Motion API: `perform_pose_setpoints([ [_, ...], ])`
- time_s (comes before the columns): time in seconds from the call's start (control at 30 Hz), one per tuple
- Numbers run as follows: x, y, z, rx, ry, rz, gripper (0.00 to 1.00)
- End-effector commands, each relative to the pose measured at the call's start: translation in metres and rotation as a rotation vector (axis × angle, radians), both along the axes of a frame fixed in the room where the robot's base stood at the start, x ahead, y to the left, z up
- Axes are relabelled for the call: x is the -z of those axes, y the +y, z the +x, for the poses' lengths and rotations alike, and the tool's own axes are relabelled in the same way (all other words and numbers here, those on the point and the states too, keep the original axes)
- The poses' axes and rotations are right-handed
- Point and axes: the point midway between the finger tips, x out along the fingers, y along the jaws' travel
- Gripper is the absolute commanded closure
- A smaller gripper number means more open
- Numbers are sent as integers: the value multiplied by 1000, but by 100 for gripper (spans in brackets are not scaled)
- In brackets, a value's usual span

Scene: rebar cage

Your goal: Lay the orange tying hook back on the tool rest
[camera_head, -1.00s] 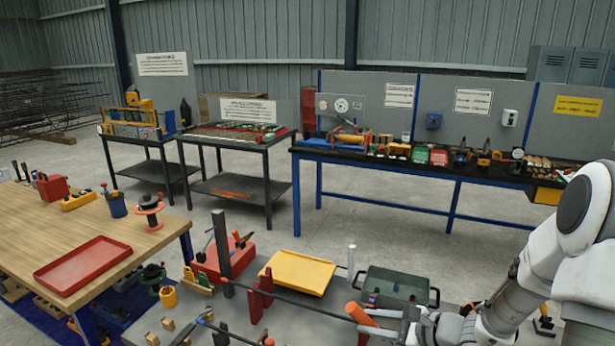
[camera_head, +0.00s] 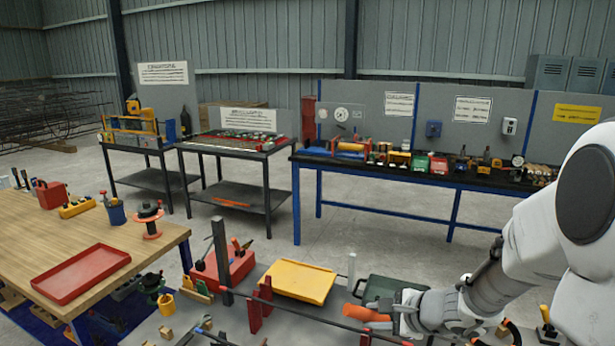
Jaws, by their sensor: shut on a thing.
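The orange tying hook shows as an orange handle (camera_head: 366,313) at the bottom middle right, with its left end free. My gripper (camera_head: 398,313) is shut on it, above the grey table. The hook's metal end is hidden by my gripper or too small to tell. I cannot tell for certain which piece is the tool rest. Two red uprights (camera_head: 266,291) stand left of the hook, and a long dark bar (camera_head: 330,319) runs past them, below the hook in the picture.
A yellow tray (camera_head: 300,282) and a dark green crate (camera_head: 383,288), partly hidden by my gripper, stand behind. A dark post (camera_head: 221,255) and a red toolbox (camera_head: 232,266) stand at the left. A wooden bench with a red tray (camera_head: 82,274) is farther left.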

Motion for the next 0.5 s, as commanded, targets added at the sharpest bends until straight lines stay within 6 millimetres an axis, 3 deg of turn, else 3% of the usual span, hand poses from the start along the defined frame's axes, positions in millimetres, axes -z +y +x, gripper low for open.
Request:
perform_pose_setpoints([
  [0.5,-12,2,0,-5,-17,-116,100],
])
